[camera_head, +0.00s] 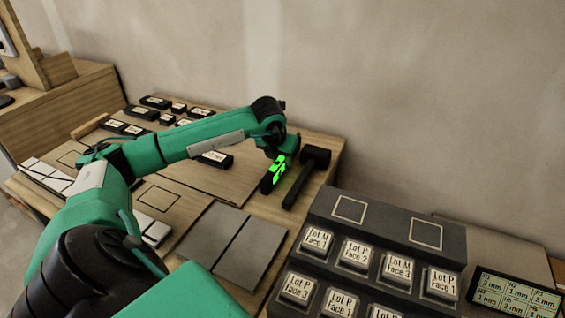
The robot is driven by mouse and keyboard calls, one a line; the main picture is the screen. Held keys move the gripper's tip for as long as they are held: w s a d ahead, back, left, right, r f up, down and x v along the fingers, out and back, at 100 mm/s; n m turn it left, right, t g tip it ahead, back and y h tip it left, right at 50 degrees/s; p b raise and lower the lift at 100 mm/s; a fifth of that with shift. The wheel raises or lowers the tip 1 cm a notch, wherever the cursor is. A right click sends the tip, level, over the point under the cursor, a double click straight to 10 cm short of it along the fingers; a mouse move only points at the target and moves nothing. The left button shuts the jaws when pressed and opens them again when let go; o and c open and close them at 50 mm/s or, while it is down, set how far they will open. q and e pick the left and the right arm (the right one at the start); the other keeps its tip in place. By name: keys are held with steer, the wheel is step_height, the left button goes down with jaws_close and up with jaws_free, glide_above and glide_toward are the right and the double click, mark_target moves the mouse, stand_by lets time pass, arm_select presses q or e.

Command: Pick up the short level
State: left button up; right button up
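My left arm reaches in from the left across the wooden table. Its wrist bends down at the table's right side, and the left gripper (284,150) is pointed down there, small and mostly hidden by its own wrist. A short dark bar with bright green patches (276,174), which looks like the short level, lies directly below and touching or almost touching the gripper. Its far end is hidden behind the gripper. I cannot see the fingertips clearly or tell whether they are closed on it. My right gripper is out of view.
A black mallet (306,177) lies close to the right of the bar. Grey tiles (250,252) lie in front. A dark stepped rack (378,231) with labelled blocks stands at right, beside a small display (515,297). Several black labelled pieces (155,102) lie at the back left.

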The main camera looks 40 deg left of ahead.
arm_select(q)
steer(key=shift+x, duration=0.95)
jaws_close()
steer(key=shift+r, duration=0.1)
